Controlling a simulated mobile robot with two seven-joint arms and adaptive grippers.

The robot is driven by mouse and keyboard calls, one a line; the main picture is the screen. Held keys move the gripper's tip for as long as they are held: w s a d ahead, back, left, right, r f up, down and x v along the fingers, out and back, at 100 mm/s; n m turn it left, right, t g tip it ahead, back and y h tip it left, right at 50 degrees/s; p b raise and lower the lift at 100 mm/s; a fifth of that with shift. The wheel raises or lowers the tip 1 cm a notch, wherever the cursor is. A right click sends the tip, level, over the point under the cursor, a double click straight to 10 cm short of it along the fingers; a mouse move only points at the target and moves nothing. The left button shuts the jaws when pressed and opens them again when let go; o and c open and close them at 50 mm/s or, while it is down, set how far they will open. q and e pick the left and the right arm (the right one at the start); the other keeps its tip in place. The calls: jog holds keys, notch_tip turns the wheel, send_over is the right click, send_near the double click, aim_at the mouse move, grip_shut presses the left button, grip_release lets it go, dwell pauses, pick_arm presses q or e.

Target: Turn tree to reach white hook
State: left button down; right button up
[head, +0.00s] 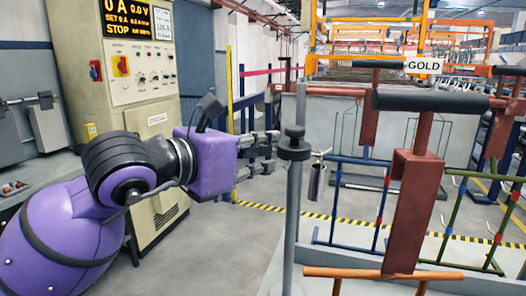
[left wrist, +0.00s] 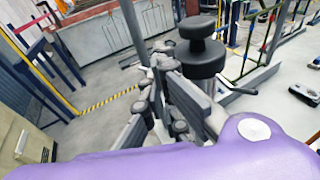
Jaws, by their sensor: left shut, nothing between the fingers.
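The tree is a grey upright post (head: 292,215) with a dark round cap (head: 295,145) on top. The cap is large beside the fingers in the left wrist view (left wrist: 199,52). A small metal cylinder (head: 317,183) hangs from a short pale hook just right of the post; I cannot tell whether this is the white hook. My purple left gripper (head: 270,152) is just left of the cap, shut and empty. Its fingers also show in the left wrist view (left wrist: 163,65). I cannot tell whether they touch the tree. My right gripper is not in view.
A red-brown rack upright (head: 412,215) with a dark top bar (head: 440,102) stands close on the right. Blue and green hanging frames are behind it. A control cabinet (head: 135,70) stands at the left. A GOLD sign (head: 424,66) hangs behind.

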pick_arm(q)
jog(key=shift+w+m+g+h, duration=0.2)
jog(key=shift+m+g+h, duration=0.1)
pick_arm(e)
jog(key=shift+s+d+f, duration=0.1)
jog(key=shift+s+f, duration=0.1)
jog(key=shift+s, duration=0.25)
pick_arm(q)
jog(key=shift+w+m+g+h, duration=0.15)
jog(key=shift+m+g+h, duration=0.15)
jog(key=shift+m+g, duration=0.15)
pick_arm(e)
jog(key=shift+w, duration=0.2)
